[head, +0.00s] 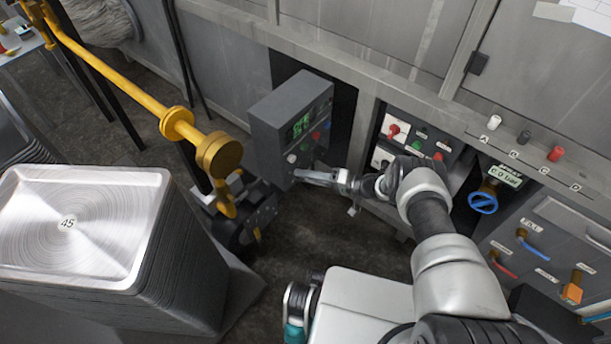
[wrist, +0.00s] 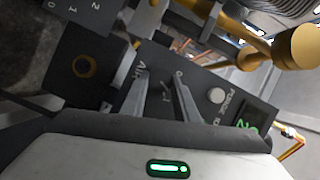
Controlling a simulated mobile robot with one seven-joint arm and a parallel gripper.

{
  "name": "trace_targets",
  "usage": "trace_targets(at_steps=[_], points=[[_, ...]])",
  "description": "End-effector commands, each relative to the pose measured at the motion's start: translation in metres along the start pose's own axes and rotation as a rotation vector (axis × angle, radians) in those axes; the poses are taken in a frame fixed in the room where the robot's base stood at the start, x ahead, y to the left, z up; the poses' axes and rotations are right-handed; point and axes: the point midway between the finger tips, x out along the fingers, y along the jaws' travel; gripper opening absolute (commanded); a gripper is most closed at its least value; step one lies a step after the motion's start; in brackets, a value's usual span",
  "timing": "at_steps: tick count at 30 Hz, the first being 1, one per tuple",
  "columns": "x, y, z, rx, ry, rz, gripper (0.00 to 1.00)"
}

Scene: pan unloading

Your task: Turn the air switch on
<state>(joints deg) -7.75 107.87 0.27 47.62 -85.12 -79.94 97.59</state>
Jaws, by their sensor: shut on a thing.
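The grey control box (head: 268,127) has a green display and several coloured buttons on its face. In the wrist view its panel (wrist: 200,75) carries an "Air" label close to my fingers. My gripper (head: 312,176) is at the lower part of the box's face. In the wrist view my gripper (wrist: 160,84) has one finger on each side of the small dark air switch (wrist: 163,93), shut on it. The knob is dark against the panel, so its exact turn position is hard to read. The white button (wrist: 217,95) by the "PURGE" label is beside my right finger.
A yellow pipe (head: 115,80) with a valve runs left of the box. A tall stack of metal trays (head: 85,225) stands at the lower left. A panel with coloured knobs (head: 393,130) and a blue valve wheel (head: 483,203) are to the right.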

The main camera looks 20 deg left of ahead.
Motion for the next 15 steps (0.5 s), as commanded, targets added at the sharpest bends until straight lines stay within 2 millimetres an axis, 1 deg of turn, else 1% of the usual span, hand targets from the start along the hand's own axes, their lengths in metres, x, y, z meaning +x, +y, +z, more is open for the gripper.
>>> trace_targets(at_steps=[6,15], points=[[-0.0002,0.0024,0.0014,0.148,0.000,-0.062,0.05],[-0.0001,0.0026,0.0011,0.274,0.002,-0.112,0.05]])
